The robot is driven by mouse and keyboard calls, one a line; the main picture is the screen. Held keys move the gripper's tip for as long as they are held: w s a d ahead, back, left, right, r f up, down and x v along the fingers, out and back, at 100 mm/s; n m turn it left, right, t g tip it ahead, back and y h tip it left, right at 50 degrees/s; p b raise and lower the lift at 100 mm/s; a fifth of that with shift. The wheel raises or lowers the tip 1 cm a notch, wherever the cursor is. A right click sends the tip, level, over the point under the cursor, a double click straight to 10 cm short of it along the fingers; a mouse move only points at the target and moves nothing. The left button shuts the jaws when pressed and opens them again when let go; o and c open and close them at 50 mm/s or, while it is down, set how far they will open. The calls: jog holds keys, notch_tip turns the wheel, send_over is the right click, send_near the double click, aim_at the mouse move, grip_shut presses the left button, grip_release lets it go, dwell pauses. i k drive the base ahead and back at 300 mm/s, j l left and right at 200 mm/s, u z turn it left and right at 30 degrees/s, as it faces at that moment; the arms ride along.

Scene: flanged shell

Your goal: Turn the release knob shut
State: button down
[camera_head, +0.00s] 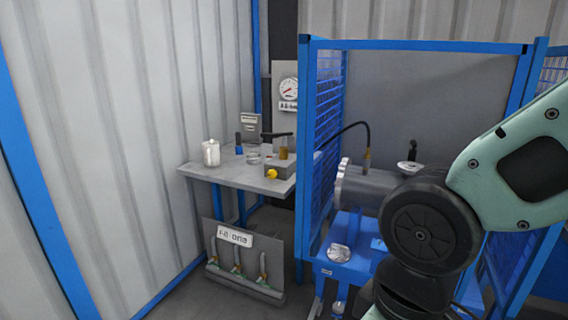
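The likely release knob is a small yellow knob (271,174) on the front of a grey pump block (282,169). The block sits near the right end of a grey bench (223,175), with a brass-coloured post (284,152) and a dark lever (276,135) above it. The knob's turn position is too small to read. My arm, mint green with a dark round joint, fills the right side, well away from the knob. My gripper is out of view.
A blue mesh guard frame (313,150) stands just right of the pump. A black hose (344,131) runs past it to a grey flanged shell (362,189) on a blue stand. A white jar (211,152) and a blue-based tool (239,146) stand on the bench. A gauge (288,89) hangs behind.

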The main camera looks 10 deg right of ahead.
aim_at(272, 174)
jog(key=i+j, duration=0.15)
jog(key=i, duration=0.6)
jog(key=i+j, duration=0.15)
jog(key=i, duration=0.6)
jog(key=i+j+u, duration=0.1)
jog(key=i, duration=0.6)
